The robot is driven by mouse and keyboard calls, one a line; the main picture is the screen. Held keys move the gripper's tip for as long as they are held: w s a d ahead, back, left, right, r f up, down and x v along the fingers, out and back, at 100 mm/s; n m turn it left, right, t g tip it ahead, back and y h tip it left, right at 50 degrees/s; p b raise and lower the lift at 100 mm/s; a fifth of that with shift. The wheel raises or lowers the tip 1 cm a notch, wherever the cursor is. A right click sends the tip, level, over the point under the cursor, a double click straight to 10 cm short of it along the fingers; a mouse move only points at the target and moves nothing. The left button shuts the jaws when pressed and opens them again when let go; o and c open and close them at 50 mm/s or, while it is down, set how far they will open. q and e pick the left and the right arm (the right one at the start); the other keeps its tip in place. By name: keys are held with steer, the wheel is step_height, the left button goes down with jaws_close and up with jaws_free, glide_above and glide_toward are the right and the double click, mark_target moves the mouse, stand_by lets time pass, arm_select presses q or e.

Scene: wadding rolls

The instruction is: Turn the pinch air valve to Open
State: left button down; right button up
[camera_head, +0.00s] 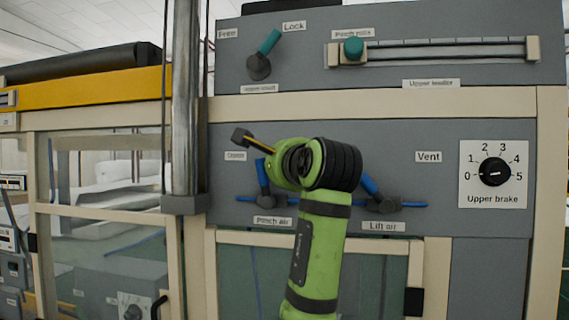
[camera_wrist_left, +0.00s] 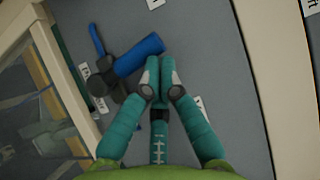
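The pinch air valve (camera_head: 265,199) is on the grey panel, above its "Pinch air" label (camera_head: 272,221). Its blue handle (camera_head: 262,172) points up and slightly left, toward a small label (camera_head: 236,156) that is hard to read. In the left wrist view the blue handle (camera_wrist_left: 139,55) slants from the dark valve body (camera_wrist_left: 103,84). My left gripper (camera_wrist_left: 160,78) has its teal fingertips together beside the handle's free end. I cannot tell whether they touch it. In the head view my green wrist hides these fingers. My right gripper is not in view.
The lift air valve (camera_head: 384,203) with its blue handle (camera_head: 370,184) is to the right, close to my arm. The upper brake dial (camera_head: 494,172) is further right. A vertical metal column (camera_head: 184,110) stands to the left. A cream beam (camera_head: 420,103) crosses above.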

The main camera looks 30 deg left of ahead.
mark_target(257, 163)
arm_select(q)
steer(key=shift+s+a+n, duration=0.2)
steer(key=shift+a+n, duration=0.1)
steer(key=shift+a, duration=1.05)
steer(key=shift+s+a+b, duration=0.15)
steer(key=shift+a+b, duration=0.15)
steer(key=shift+b, duration=0.1)
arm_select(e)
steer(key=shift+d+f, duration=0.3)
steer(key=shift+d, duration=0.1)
arm_select(q)
steer(key=shift+a, duration=0.15)
